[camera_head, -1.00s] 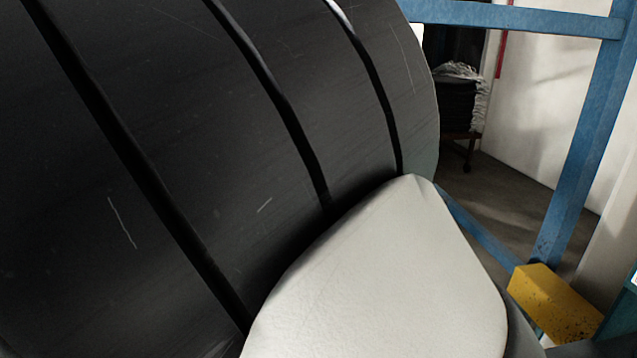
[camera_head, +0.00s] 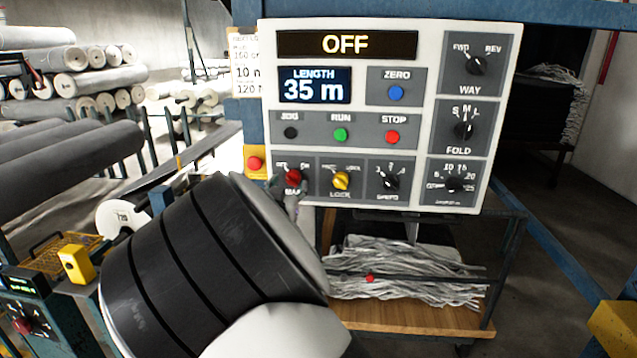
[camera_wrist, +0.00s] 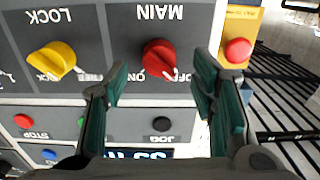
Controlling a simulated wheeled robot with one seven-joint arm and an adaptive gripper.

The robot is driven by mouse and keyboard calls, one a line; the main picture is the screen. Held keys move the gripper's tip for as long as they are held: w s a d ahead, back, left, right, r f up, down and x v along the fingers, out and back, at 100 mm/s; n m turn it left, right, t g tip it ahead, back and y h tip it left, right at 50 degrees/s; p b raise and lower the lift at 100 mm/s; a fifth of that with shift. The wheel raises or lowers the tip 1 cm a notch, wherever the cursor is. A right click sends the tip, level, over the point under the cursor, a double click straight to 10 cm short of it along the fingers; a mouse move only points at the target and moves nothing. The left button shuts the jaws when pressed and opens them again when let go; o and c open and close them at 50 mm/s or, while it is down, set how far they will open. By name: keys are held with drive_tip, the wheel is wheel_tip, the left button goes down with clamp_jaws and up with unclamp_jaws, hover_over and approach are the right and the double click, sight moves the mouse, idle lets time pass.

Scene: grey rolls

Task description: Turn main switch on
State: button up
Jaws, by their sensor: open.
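The control panel (camera_head: 430,105) is a white box with grey sections; its top display reads OFF. The red MAIN switch knob (camera_head: 293,177) sits in the panel's bottom left section. In the wrist view, which shows the panel upside down, the red MAIN knob (camera_wrist: 160,57) lies ahead between the fingers, its white mark pointing down and slightly right. My gripper (camera_wrist: 160,85) is open, one finger on each side of the knob; contact cannot be told. In the head view my gripper (camera_head: 290,200) reaches the MAIN section from below, partly hidden by my arm.
The yellow LOCK knob (camera_head: 341,180) is close to the right of MAIN. A red button on a yellow box (camera_head: 255,163) is close to its left. Green RUN (camera_head: 340,134) and red STOP (camera_head: 392,137) buttons sit above. A cart with shredded material (camera_head: 410,275) stands below.

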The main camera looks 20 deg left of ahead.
sight(291, 182)
drive_tip(key=shift+x, duration=1.55)
drive_tip(key=shift+d, duration=0.1)
drive_tip(key=c, duration=1.2)
drive_tip(key=shift+o, duration=0.2)
